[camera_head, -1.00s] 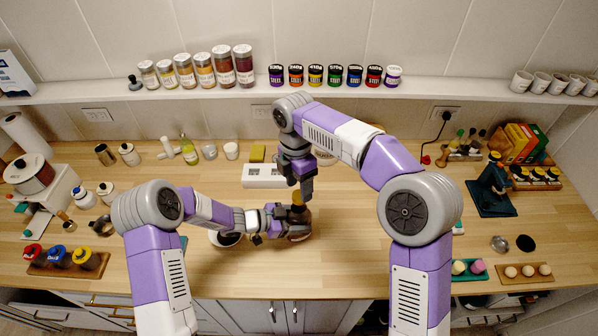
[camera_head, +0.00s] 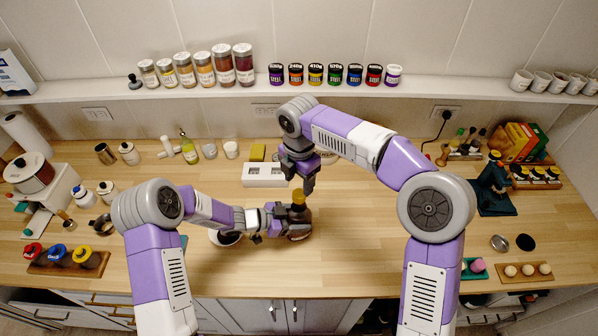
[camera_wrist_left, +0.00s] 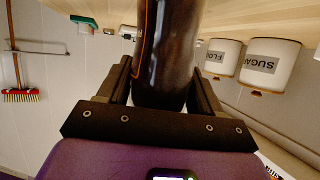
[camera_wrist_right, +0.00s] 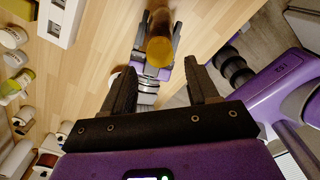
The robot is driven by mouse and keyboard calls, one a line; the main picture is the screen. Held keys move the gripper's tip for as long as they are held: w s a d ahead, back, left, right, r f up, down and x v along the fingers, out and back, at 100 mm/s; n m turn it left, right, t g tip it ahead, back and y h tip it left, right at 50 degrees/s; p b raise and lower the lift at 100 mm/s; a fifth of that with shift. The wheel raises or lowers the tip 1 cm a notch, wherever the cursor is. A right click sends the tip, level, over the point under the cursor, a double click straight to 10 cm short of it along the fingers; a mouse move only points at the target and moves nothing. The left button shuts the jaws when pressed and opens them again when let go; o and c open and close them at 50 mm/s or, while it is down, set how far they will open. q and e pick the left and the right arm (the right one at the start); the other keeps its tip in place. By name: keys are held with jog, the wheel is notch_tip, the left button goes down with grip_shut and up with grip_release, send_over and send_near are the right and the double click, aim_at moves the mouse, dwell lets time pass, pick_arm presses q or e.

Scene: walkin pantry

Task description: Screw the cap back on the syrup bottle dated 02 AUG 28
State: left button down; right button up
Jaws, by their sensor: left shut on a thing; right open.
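A dark brown syrup bottle (camera_head: 302,222) stands upright on the counter with a yellow cap (camera_head: 298,197) on its top. My left gripper (camera_head: 284,222) is shut around its body; the dark glass (camera_wrist_left: 165,50) fills the space between the fingers in the left wrist view. My right gripper (camera_head: 305,184) is open and empty, just above and behind the cap. In the right wrist view the cap (camera_wrist_right: 159,52) shows beyond the open fingers. I cannot read a date on the bottle, nor tell how tightly the cap sits.
A white bowl-like dish (camera_head: 226,238) is partly hidden behind my left forearm. A white box-like holder (camera_head: 264,181) with a yellow sponge (camera_head: 258,152) behind it stands at the back. Jars stand on the left.

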aim_at(299, 194)
jog(key=shift+f, duration=2.55)
grip_shut()
